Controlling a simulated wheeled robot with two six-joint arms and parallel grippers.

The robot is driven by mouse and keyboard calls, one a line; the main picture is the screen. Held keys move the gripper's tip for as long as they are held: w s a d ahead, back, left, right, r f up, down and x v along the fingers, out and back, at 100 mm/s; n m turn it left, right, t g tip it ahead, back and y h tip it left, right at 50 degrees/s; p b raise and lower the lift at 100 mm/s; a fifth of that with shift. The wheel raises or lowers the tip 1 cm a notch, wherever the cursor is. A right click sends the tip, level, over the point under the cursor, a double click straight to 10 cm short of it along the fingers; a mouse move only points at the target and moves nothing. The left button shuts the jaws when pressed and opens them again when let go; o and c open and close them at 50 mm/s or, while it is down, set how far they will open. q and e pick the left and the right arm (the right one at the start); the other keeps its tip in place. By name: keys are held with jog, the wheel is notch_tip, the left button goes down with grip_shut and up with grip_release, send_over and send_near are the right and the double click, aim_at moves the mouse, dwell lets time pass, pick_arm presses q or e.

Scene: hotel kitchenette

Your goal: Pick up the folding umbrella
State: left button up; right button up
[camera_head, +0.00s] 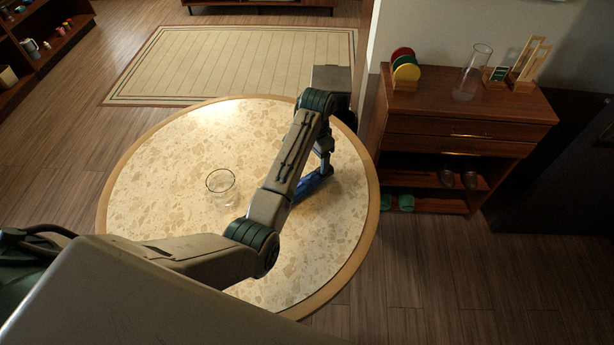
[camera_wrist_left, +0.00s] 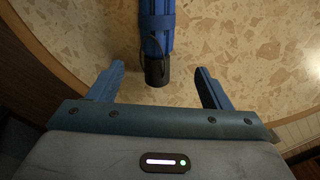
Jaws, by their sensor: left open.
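The folding umbrella (camera_head: 306,187) is blue and lies on the round speckled table (camera_head: 150,190), partly hidden behind my left arm in the head view. In the left wrist view the umbrella (camera_wrist_left: 156,38) points down the picture, with its black handle end and a dark strap loop toward me. My left gripper (camera_head: 325,170) is over the right part of the table, close to the umbrella. In the wrist view the left gripper (camera_wrist_left: 160,70) is open, with one blue finger on each side of the handle end and a gap on both sides. My right gripper is not in view.
A clear glass (camera_head: 221,187) stands on the table left of my arm. A wooden cabinet (camera_head: 460,120) with a glass vase (camera_head: 472,75) and colored discs (camera_head: 404,68) stands to the right, beside a wall. The left part of the table is bare.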

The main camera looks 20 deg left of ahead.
aim_at(313, 176)
pick_arm(q)
jog(key=f, duration=0.1)
jog(key=s+f, duration=0.1)
jog(key=f, duration=0.1)
jog(key=shift+s+f+p, duration=0.3)
jog(key=shift+f+p, duration=0.1)
jog(key=shift+w+f, duration=0.15)
jog(key=shift+f, duration=0.2)
notch_tip(313, 176, down, 4)
jog(key=shift+f+p, duration=0.1)
jog(key=shift+p, duration=0.7)
jog(key=shift+f, duration=0.45)
jog(key=shift+c, duration=0.9)
jog(key=c, duration=1.1)
jog(key=shift+c, duration=0.4)
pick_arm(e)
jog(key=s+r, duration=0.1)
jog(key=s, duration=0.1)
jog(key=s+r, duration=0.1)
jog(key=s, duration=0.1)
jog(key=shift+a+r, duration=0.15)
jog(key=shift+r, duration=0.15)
